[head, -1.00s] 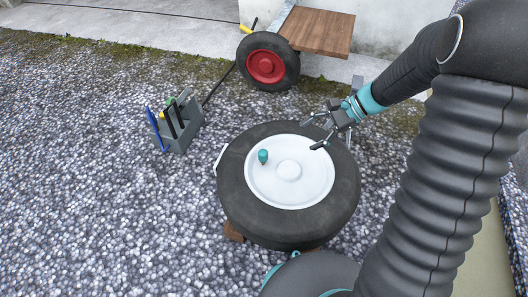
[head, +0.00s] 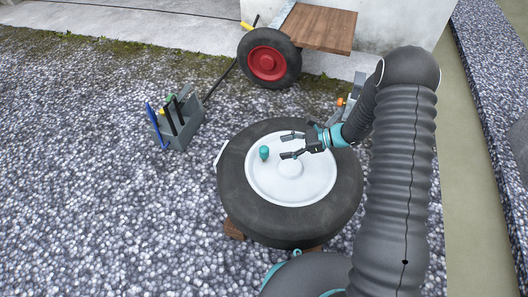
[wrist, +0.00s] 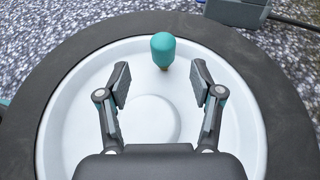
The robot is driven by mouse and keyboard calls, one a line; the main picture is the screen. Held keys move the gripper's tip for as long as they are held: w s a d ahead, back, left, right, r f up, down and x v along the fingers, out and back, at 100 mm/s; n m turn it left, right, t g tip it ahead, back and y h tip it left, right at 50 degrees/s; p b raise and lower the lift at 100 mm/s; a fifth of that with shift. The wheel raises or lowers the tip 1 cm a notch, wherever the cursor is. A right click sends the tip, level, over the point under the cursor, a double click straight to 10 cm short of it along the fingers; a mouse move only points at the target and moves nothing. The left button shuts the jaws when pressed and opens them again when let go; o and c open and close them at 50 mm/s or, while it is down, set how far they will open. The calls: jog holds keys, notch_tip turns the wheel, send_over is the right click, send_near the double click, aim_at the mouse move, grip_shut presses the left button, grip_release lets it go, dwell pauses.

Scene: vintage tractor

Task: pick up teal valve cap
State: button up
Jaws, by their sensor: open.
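The teal valve cap (head: 264,152) stands on the white wheel disc (head: 262,185), left of the raised hub, in the head view. In the wrist view the cap (wrist: 163,48) is ahead of the fingers, a little right of centre, with a small brass-coloured part at its lower end. My gripper (head: 287,145) is open and empty over the disc, to the right of the cap, its fingers pointing toward it. In the wrist view the open gripper (wrist: 160,85) has its two fingers on either side of the line to the cap, which is beyond their tips.
The disc sits in a black tyre (head: 240,210) lying flat on wooden blocks (head: 233,230). A grey tool caddy (head: 185,128) stands on the gravel to the left. A red-hubbed wheel (head: 268,64) and a wooden board (head: 320,29) are behind.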

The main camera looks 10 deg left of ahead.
aim_at(268, 149)
jog(key=shift+w+r+x, duration=0.1)
jog(key=shift+x, duration=2)
jog(key=shift+w+r+x, duration=0.1)
jog(key=shift+r+x, duration=0.05)
jog(key=shift+x, duration=1.9)
jog(key=shift+a, duration=0.1)
jog(key=c, duration=1)
